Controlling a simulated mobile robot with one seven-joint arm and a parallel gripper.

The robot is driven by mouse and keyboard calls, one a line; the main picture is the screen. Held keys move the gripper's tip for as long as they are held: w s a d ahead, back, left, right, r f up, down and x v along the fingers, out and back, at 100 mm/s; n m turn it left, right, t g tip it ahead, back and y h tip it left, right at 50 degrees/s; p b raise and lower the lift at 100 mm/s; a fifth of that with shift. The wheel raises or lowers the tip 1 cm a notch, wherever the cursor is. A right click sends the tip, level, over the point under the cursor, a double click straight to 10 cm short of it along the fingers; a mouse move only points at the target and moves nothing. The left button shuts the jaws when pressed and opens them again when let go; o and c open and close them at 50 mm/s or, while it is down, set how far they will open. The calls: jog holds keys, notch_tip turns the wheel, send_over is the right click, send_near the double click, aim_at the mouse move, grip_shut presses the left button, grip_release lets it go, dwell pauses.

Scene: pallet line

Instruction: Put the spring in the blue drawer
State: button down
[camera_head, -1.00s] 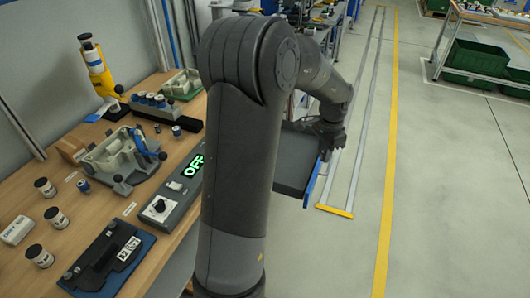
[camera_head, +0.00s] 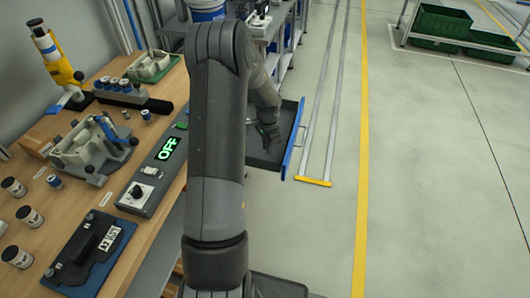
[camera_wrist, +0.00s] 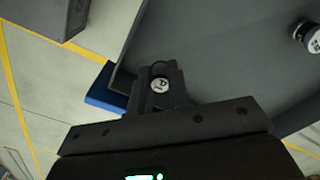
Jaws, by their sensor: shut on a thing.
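The blue drawer (camera_head: 294,143) is pulled open beside the bench, with a blue front and a dark grey tray inside. My gripper (camera_head: 268,142) is over the open tray, pointing down. In the wrist view my gripper (camera_wrist: 160,88) is shut on a small round piece with a pale, marked top (camera_wrist: 159,85), seemingly the spring; no coils can be made out. The drawer's blue front (camera_wrist: 104,90) shows just left of the fingers there. How far the held piece is above the tray floor is unclear.
A small dark cylinder with a white label (camera_wrist: 308,36) is in the tray at the wrist view's upper right. The wooden bench (camera_head: 100,205) holds a fixture (camera_head: 92,150), an OFF display box (camera_head: 155,175) and several jars. Open floor lies right of the drawer.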

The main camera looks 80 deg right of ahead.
jog(key=shift+w+d+f, duration=0.15)
jog(key=shift+w+f, duration=0.25)
jog(key=shift+f, duration=1.85)
jog(key=c, duration=1.3)
grip_release()
jog(key=shift+f, duration=0.1)
jog(key=shift+c, duration=0.2)
notch_tip(320, 180, up, 12)
jog(key=shift+r, duration=0.15)
